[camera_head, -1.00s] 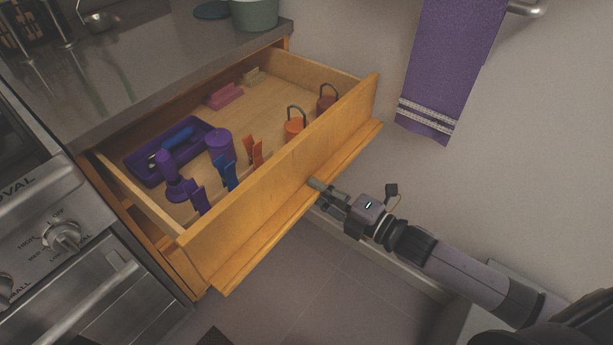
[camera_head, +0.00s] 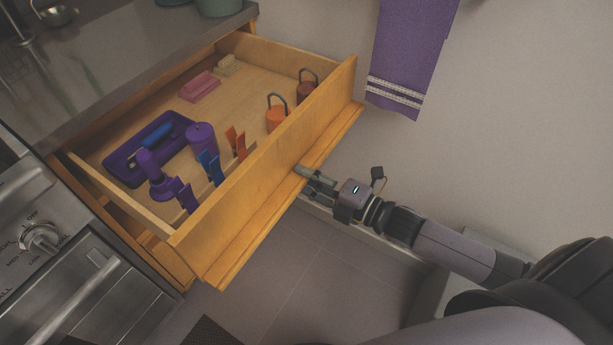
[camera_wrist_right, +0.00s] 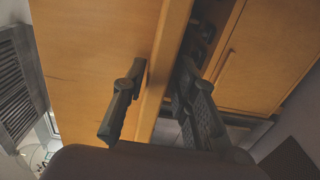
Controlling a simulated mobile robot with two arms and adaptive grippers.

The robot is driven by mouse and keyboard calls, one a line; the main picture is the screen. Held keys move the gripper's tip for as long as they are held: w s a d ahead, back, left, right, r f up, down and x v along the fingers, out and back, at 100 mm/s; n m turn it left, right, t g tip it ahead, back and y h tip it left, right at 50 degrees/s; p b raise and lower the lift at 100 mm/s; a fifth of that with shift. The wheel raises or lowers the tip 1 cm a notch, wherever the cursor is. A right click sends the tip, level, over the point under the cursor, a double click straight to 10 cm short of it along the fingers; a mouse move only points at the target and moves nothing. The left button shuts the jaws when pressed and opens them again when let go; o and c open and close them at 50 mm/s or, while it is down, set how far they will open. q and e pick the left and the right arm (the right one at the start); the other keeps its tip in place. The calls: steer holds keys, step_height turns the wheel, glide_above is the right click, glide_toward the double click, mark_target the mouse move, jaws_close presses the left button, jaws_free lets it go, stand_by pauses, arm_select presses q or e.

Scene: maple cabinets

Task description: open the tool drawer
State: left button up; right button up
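The wooden tool drawer (camera_head: 275,165) is pulled well out from under the grey counter in the head view. Its inside shows from above. My right gripper (camera_head: 302,174) is at the outer ledge along the drawer front. In the right wrist view, its two fingers (camera_wrist_right: 160,85) stand on either side of a wooden edge of the drawer front (camera_wrist_right: 100,45), and it appears shut on this edge. The exact contact is partly hidden. My left gripper is not in view.
The drawer holds a purple tray (camera_head: 120,165), an orange weight-like object (camera_head: 276,118), pink blocks (camera_head: 200,86) and several clips. A stove (camera_head: 60,270) stands at the left. A purple towel (camera_head: 415,50) hangs on the right wall.

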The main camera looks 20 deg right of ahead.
steer(key=shift+o, duration=0.8)
steer(key=shift+r, duration=0.1)
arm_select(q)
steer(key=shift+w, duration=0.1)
arm_select(e)
steer(key=v, duration=1.2)
